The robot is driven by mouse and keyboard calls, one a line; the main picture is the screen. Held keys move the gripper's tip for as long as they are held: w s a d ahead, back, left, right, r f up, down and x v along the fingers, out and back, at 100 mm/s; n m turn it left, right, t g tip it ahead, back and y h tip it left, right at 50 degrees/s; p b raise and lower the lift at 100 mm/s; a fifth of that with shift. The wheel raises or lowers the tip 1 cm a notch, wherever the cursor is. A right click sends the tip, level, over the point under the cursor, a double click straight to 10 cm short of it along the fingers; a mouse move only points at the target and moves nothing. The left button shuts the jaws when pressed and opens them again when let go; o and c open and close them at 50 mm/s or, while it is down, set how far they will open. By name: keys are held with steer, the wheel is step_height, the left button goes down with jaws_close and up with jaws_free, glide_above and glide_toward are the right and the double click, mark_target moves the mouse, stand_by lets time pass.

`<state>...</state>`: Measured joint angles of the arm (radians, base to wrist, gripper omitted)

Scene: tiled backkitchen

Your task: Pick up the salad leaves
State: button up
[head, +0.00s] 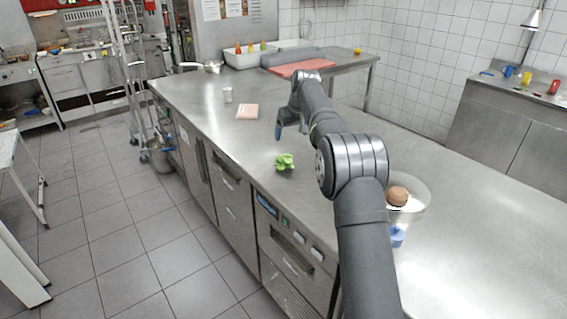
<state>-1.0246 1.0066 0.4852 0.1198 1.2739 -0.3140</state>
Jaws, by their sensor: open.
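The salad leaves (285,161) are a small bright green clump lying on the steel counter (200,105), near its front edge in the head view. My gripper (290,128) is open and above the counter, beyond the leaves and slightly to their right in the picture. It is apart from the leaves, with nothing visible in it. The fingers are small in this view, and my arm partly hides the gripper's far side.
A bowl (415,205) with a brown round item (397,195) stands right of my arm, with a blue object (397,236) beside it. A pink item (247,111) and a small glass (227,95) stand farther back. The counter around the leaves is clear.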

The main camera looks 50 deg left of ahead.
glide_toward(284, 156)
steer(key=x, duration=0.5)
steer(key=shift+w+f, duration=0.1)
steer(key=shift+w, duration=0.15)
steer(key=shift+s+x, duration=0.15)
steer(key=shift+x, duration=1.2)
steer(key=shift+s+x, duration=0.1)
steer(key=shift+x, duration=1.25)
steer(key=c, duration=1.1)
